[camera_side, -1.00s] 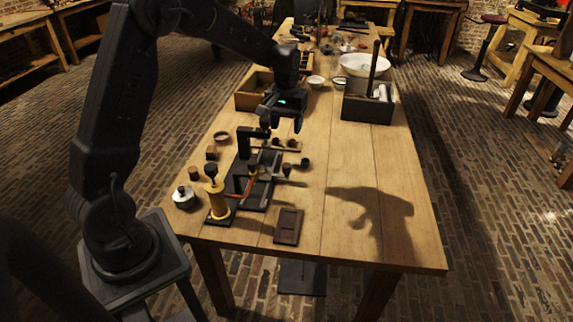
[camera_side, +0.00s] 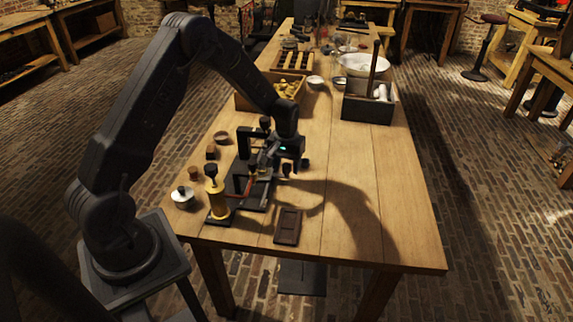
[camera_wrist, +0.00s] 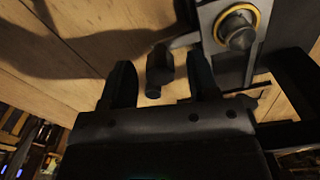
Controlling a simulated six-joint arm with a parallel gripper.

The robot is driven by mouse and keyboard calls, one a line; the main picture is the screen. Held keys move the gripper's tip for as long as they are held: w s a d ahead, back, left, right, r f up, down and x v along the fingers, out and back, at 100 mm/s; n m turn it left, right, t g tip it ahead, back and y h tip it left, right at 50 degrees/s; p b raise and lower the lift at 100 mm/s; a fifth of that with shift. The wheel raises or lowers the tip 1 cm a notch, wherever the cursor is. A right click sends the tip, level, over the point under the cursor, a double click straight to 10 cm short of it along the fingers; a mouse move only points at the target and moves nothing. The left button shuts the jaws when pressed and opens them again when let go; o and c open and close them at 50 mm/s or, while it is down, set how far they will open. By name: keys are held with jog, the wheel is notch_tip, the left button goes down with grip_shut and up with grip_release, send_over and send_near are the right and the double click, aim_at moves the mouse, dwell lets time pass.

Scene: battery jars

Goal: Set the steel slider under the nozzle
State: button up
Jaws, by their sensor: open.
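My gripper (camera_side: 281,163) is low over the right side of the dark fixture plate (camera_side: 250,203). In the wrist view my gripper (camera_wrist: 163,78) is open, one finger on each side of a dark knob (camera_wrist: 158,68), with gaps visible. A short grey arm runs from the knob to the plate and looks like the steel slider (camera_wrist: 184,41). A dark knob (camera_side: 286,170) also shows under the gripper in the side view. A black bracket (camera_side: 243,137) stands at the back of the fixture, partly behind my gripper. I cannot make out the nozzle for certain.
A brass-bodied post (camera_side: 217,202) and a round lidded pot (camera_side: 183,197) stand at the front left. A dark flat tray (camera_side: 288,226) lies in front. A grey toolbox (camera_side: 367,108) and a wooden box (camera_side: 285,88) are farther back. The table's right side is clear.

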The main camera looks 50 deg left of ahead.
jog(key=shift+f, duration=0.1)
jog(key=shift+c, duration=0.5)
grip_shut()
jog(key=shift+d, duration=0.1)
